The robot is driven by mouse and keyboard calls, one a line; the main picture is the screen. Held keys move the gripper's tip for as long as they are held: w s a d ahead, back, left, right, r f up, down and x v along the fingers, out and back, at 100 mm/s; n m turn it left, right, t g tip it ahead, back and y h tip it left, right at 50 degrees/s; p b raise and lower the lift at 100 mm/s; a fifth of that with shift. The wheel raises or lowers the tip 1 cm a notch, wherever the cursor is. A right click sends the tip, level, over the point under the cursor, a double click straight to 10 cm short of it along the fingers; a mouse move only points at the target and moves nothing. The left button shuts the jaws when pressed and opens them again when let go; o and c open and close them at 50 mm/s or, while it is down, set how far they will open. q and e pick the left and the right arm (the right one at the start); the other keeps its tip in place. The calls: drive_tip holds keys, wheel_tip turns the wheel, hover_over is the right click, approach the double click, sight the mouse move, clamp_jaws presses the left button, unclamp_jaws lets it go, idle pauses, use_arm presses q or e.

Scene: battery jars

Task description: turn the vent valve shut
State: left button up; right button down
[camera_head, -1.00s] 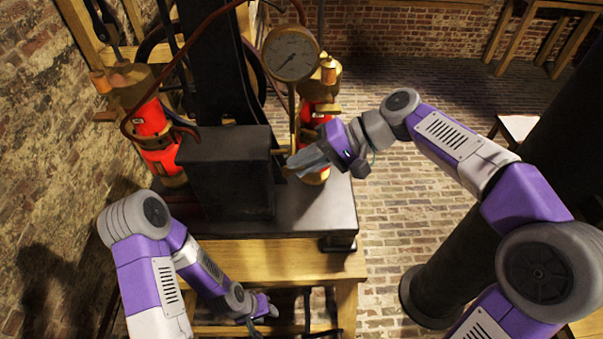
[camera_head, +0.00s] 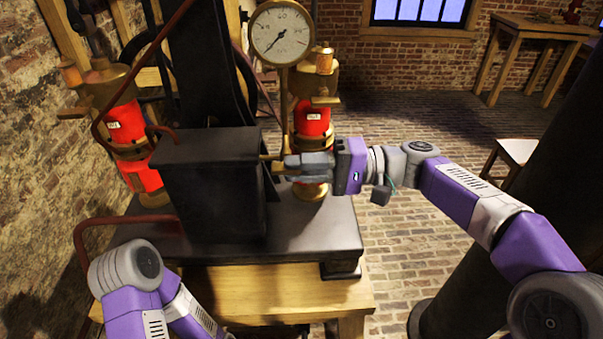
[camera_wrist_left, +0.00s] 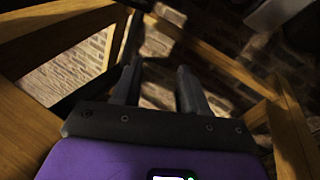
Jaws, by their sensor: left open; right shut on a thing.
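A small brass fitting (camera_head: 268,157), seemingly the vent valve, sticks out of the right side of a black box (camera_head: 208,185). My right gripper (camera_head: 288,166) reaches in from the right, roughly level, with its grey fingers at this fitting. It is shut on it; the fingers hide the gripped part, so I cannot tell how far the valve is turned. My left gripper (camera_wrist_left: 158,85) is open and empty in the left wrist view, among wooden beams. It lies outside the head view, where only part of my left arm shows at the lower left.
A red jar with brass fittings (camera_head: 312,118) stands right behind my right gripper. Another red jar (camera_head: 127,123) stands at the left. A round gauge (camera_head: 281,32) rises above the box. The black base plate (camera_head: 310,235) rests on a wooden bench (camera_head: 290,295).

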idle(0.4)
drive_tip(key=c, duration=1.2)
unclamp_jaws()
drive_tip(key=d+p, duration=0.1)
drive_tip(key=d, duration=0.6)
drive_tip(key=shift+d+f+p, duration=0.1)
drive_tip(key=shift+d+p, duration=0.15)
drive_tip(key=shift+p, duration=0.05)
